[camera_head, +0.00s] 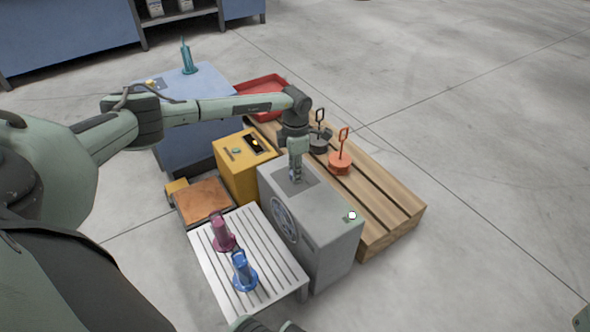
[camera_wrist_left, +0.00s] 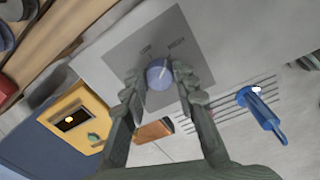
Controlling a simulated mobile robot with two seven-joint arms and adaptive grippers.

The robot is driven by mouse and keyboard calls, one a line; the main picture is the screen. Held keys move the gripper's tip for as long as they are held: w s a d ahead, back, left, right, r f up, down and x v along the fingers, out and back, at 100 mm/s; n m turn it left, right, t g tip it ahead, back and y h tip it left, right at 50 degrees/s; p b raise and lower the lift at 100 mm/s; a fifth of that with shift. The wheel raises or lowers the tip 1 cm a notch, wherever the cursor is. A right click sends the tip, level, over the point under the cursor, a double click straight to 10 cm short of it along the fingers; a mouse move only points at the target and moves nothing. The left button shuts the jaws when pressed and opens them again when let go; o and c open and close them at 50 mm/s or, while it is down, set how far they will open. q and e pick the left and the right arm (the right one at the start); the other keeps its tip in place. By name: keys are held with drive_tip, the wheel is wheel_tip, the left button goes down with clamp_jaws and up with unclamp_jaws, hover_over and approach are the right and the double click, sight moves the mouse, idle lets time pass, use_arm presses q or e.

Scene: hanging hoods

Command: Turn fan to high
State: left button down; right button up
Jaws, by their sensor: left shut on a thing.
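The fan is a grey box (camera_head: 335,238) with a round grille (camera_head: 285,220) on its side. Its top carries a darker grey panel with a round blue-grey knob (camera_wrist_left: 159,74); the word HIGH is printed beside it, with another small label to the left. A pale mark shows on the knob, but I cannot tell its exact setting. My left gripper (camera_head: 295,178) reaches down to the panel. Its two fingers (camera_wrist_left: 160,85) are shut around the knob, one on each side. In the head view the gripper hides the knob.
A yellow box (camera_head: 232,172) stands close behind the fan. A slatted white table (camera_head: 273,268) holds a pink and a blue item. A wooden pallet (camera_head: 385,205) with orange and black hook-topped items lies to the right. Open floor (camera_head: 480,200) extends at right.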

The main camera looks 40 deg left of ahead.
use_arm(q)
drive_tip(key=shift+m, duration=0.6)
drive_tip(key=c, duration=1.2)
unclamp_jaws()
drive_tip(key=shift+r, duration=0.1)
drive_tip(key=shift+r, duration=0.35)
drive_tip(key=r, duration=1.1)
drive_tip(key=shift+s+d, duration=0.2)
drive_tip(key=shift+s, duration=0.05)
drive_tip(key=shift+s, duration=0.1)
